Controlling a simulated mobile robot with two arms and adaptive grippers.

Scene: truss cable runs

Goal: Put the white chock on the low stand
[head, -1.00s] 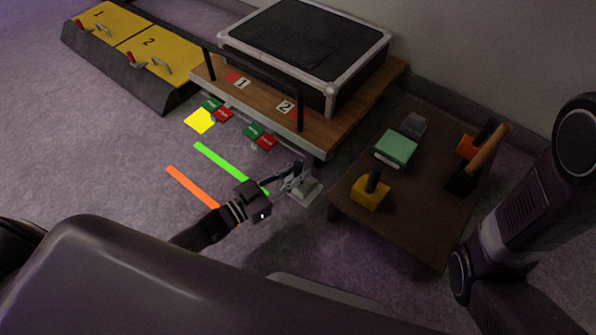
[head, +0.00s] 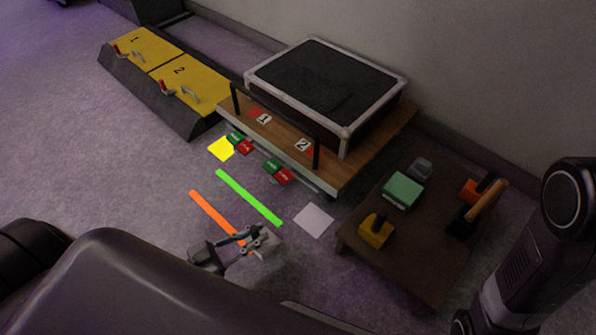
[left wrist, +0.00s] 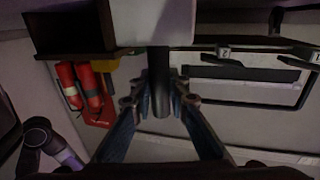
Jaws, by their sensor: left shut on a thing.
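The white chock (head: 266,250), a pale block with a dark handle, is in my left gripper (head: 240,240), above the floor near the orange strip. In the left wrist view, the fingers (left wrist: 160,105) close around the dark upright handle, with the white block (left wrist: 150,22) at the top. The low stand (head: 400,275) is the dark brown table at the right, apart from the chock. It bears a yellow chock (head: 376,232), a green box (head: 402,190), a small grey block (head: 420,168) and an orange item (head: 472,190). My right gripper is out of view.
A bare white floor square (head: 314,220) lies between the chock and the stand. Green (head: 248,197) and orange (head: 215,218) strips and a yellow square (head: 221,148) mark the floor. A wooden platform (head: 330,180) with a black-topped case (head: 325,75) stands behind, beside yellow numbered panels (head: 185,80).

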